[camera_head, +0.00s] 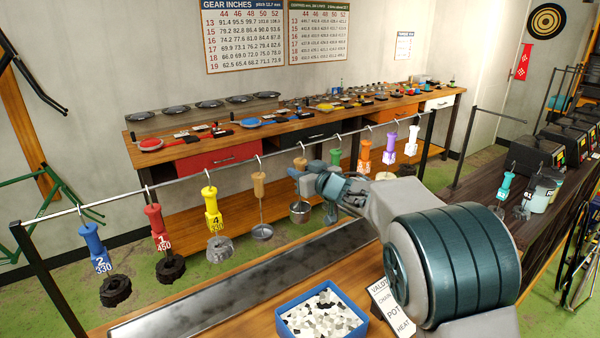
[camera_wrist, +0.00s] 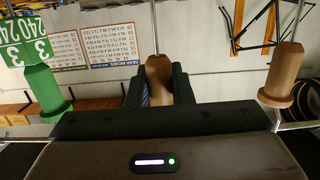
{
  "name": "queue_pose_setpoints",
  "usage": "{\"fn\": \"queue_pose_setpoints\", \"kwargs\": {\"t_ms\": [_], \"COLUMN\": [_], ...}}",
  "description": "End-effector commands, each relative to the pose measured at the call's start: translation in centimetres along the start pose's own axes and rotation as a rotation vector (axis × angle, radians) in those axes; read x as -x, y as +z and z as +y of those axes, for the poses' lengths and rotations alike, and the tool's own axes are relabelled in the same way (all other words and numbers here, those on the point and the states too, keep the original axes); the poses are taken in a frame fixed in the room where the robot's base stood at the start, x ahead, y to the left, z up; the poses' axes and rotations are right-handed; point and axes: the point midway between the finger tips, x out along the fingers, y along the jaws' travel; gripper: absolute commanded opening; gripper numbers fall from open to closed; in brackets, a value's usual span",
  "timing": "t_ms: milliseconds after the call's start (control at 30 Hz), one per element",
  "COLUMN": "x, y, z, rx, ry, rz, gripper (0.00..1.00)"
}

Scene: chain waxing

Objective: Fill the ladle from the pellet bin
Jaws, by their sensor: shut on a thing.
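My gripper (camera_head: 301,175) is shut on the brown handle (camera_wrist: 158,72) of a ladle whose metal bowl (camera_head: 300,213) hangs below it in the head view. The ladle's handle top is at the rail, by a hook; whether the hook still bears its weight I cannot tell. The bowl's inside is not clear. The pellet bin (camera_head: 361,325), a blue open tray of white, grey and black pellets, stands on the wooden bench at the bottom of the head view, nearer than the ladle.
A metal rail (camera_head: 120,190) carries several tools with coloured handles. A second brown-handled ladle (camera_head: 259,186) hangs just left of mine, and a green handle (camera_head: 335,157) just right. A white sign (camera_head: 391,308) stands beside the bin. A long dark trough (camera_head: 240,283) lies between rail and bin.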

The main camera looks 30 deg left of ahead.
Motion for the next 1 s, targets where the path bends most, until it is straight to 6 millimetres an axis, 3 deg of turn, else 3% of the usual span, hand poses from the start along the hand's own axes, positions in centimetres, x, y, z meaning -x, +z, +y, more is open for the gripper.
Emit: {"fn": "queue_pose_setpoints", "kwargs": {"t_ms": [300,600,1000], "x": [0.0,0.4,0.8], "y": [-0.3,-2.5,-2.2], "z": [0.0,0.1,0.1], "rx": [0.000,-0.001,0.000], "ry": [0.000,0.001,0.001], "rz": [0.002,0.001,0.001], "gripper": [0.00,0.00,0.00]}}
